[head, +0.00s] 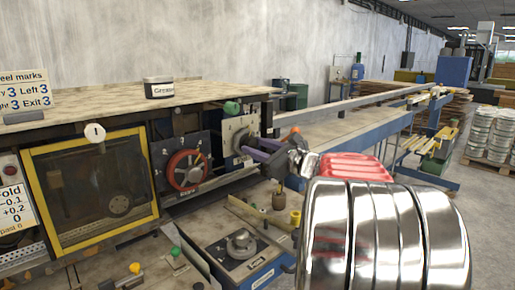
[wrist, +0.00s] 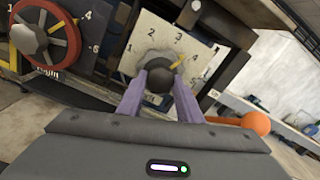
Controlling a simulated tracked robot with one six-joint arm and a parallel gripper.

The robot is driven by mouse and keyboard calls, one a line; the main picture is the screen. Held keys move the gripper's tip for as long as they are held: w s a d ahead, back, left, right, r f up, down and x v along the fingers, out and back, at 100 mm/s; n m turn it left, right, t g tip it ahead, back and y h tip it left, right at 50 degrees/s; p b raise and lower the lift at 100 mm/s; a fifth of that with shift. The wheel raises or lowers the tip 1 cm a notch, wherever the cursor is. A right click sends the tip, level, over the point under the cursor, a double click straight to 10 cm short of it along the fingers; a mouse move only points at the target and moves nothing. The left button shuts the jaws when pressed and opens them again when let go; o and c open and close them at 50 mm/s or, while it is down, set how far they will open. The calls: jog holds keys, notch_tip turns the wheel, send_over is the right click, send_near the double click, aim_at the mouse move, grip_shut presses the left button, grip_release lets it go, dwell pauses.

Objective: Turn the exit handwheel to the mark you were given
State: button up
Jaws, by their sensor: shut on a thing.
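The exit handwheel shows in the wrist view as a dark round hub (wrist: 160,79) on a pale numbered plate (wrist: 150,30). A yellow pointer (wrist: 181,61) beside the hub points up and right, seemingly between marks 3 and 4; the exact reading is unclear. My gripper (wrist: 160,88) has its two purple fingers closed on either side of the hub. In the head view my gripper (head: 252,147) reaches in from the right to the pale plate (head: 234,128), and the arm hides part of it. The wheel marks sign (head: 24,92) reads Exit 3.
A red handwheel (head: 187,170) sits on a dark plate to the left; it also shows in the wrist view (wrist: 47,38). An orange ball (wrist: 257,123) is close to my gripper's right.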

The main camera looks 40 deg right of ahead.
jog(key=n, duration=1)
jog(key=shift+a+n, duration=0.1)
jog(key=shift+n, duration=0.3)
jog(key=shift+f+n, duration=0.1)
jog(key=shift+n, duration=1)
jog(key=shift+f, duration=0.1)
jog(key=o, duration=1)
jog(key=shift+o, duration=0.2)
jog(key=shift+s+r, duration=0.2)
jog(key=shift+s, duration=0.25)
jog(key=s, duration=1.2)
jog(key=shift+s+d, duration=0.25)
jog(key=shift+s, duration=0.15)
